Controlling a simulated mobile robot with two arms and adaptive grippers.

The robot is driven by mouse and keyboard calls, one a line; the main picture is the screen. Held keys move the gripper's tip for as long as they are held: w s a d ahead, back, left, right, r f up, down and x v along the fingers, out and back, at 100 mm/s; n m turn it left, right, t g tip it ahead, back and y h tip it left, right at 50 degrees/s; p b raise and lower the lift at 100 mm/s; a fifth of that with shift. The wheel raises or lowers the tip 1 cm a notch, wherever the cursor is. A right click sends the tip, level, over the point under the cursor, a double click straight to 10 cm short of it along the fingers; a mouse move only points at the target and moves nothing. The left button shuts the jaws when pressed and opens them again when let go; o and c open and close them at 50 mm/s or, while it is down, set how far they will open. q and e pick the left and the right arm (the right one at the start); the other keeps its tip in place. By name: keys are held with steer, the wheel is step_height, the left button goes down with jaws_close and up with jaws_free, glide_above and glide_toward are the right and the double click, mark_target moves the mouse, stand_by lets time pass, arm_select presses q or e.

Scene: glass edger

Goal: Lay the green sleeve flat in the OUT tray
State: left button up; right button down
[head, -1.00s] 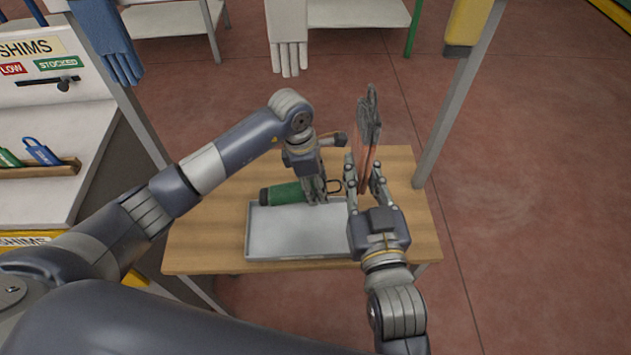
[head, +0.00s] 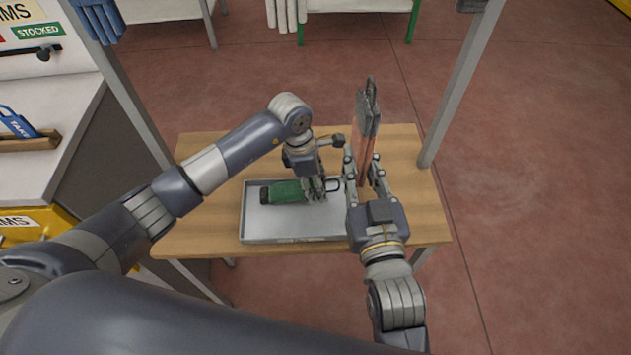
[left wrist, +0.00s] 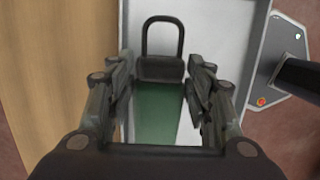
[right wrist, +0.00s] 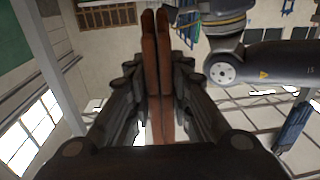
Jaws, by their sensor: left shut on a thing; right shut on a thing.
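The green sleeve (head: 284,192), with dark ends and a dark loop handle, lies level within the outline of the grey metal tray (head: 262,230). I cannot tell whether it touches the tray floor. My left gripper (head: 318,192) is shut on its handle end. In the left wrist view the sleeve (left wrist: 158,112) runs between the fingers, its loop (left wrist: 163,28) pointing away, over the tray (left wrist: 235,22).
The tray stands on a wooden table (head: 195,225) with bare wood around it. Grey posts rise at the table's left and right (head: 460,85). A white bench (head: 50,110) with a wooden rack (head: 30,142) stands at the left. Gloves (head: 287,12) hang at the back.

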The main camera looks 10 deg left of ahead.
stand_by(0.3)
arm_select(q)
steer(key=o, duration=1.1)
steer(key=shift+r, duration=0.1)
steer(key=r, duration=0.3)
steer(key=a+r, duration=0.1)
steer(key=r, duration=0.3)
steer(key=shift+s+a+r, duration=0.1)
steer(key=shift+s+a, duration=0.1)
